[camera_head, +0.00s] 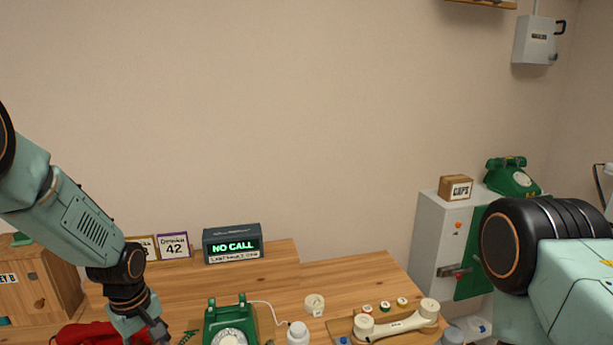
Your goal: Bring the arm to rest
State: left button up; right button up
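My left arm comes in from the left and points down. Its gripper (150,335) is at the bottom edge of the head view, between a red object (85,335) and a green dial phone (228,323). The fingertips are cut off by the frame, so I cannot tell open from shut. My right arm fills the right side; its gripper is out of view. The green phone's cradle looks empty. A cream handset (397,320) lies across a wooden board at the front right.
A lit box reading NO CALL (232,245) stands at the back of the wooden table (345,275). A white bottle (297,333) and a small round item (314,304) are near the phone. A grey cabinet (428,235) at right bears a CAPS box (456,188) and another green phone (512,178).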

pick_arm(q)
jog(key=s+d+f+m+t+b, duration=0.1)
jog(key=s+d+f+m+b, duration=0.3)
jog(key=f, duration=0.4)
jog(key=s+d+f+m+t+b, duration=0.2)
jog(key=s+f+m+b, duration=0.15)
jog(key=s+f, duration=0.35)
jog(key=s+d+f+m+g+b, duration=0.1)
jog(key=s+f+m+g+b, duration=0.2)
jog(key=s+f+b, duration=0.8)
jog(key=s+f, duration=0.6)
jog(key=s, duration=0.5)
jog(key=shift+d+f+g+b, duration=0.35)
jog(key=shift+d+g+b, duration=0.05)
pick_arm(e)
notch_tip(320, 180, down, 19)
jog(key=shift+w+f, duration=0.15)
jog(key=shift+w, duration=0.15)
pick_arm(q)
jog(key=shift+w, duration=0.2)
pick_arm(e)
jog(key=shift+w+a, duration=0.1)
jog(key=shift+w, duration=0.05)
pick_arm(q)
jog(key=shift+s, duration=0.15)
